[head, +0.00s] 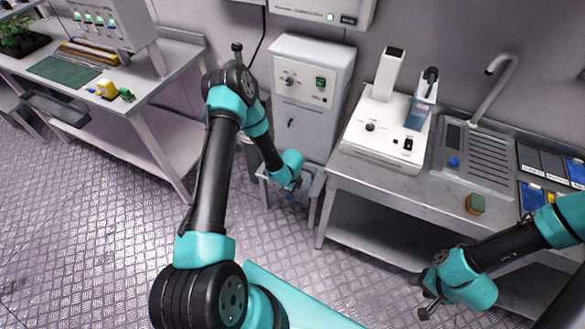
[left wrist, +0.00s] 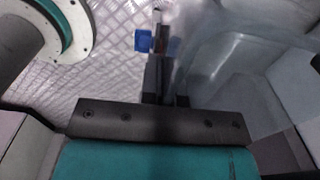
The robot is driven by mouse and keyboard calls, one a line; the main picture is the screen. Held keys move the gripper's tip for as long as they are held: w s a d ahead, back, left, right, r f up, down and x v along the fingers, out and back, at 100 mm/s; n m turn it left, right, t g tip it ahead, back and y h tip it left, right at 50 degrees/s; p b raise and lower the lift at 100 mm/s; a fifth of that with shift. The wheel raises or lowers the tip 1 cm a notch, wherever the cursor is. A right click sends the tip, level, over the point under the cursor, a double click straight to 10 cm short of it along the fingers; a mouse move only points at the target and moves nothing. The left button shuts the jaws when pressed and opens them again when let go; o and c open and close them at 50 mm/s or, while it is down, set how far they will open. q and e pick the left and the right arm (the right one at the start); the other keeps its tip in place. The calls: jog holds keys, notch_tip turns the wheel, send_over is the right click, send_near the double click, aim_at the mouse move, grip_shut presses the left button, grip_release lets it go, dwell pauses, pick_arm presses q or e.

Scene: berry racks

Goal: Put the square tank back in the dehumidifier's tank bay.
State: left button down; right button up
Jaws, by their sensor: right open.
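The square tank (head: 316,184) is a translucent grey-blue box low at the cabinet's foot, partly hidden by my left arm. My left gripper (head: 297,186) is at the tank's left side. In the left wrist view, the tank (left wrist: 215,70) fills the right side, and my left fingers (left wrist: 166,85) are close together at its near wall. Whether they grip it is unclear. The tank bay is not clearly seen. My right gripper (head: 428,295) is open and empty at the lower right.
A bench (head: 385,185) with a white instrument (head: 380,135), a sink and a small green-and-orange block (head: 475,203) stands right of the tank. Another table (head: 160,85) stands left. A blue piece (left wrist: 143,42) shows beside my left fingers. Metal floor (head: 90,240) is clear at left.

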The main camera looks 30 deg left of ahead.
pick_arm(q)
jog(key=w+a+f, duration=0.1)
jog(key=w+a, duration=0.6)
jog(key=w, duration=0.5)
jog(key=shift+w+a+f, duration=0.15)
jog(key=shift+w+a, duration=0.25)
jog(key=shift+w+a+f, duration=0.1)
jog(key=shift+f, duration=0.8)
jog(key=shift+w+a+f, duration=0.1)
jog(key=shift+f, duration=0.8)
jog(key=c, duration=1.8)
grip_release()
jog(key=shift+f, duration=0.15)
jog(key=o, duration=0.5)
jog(key=shift+c, duration=0.2)
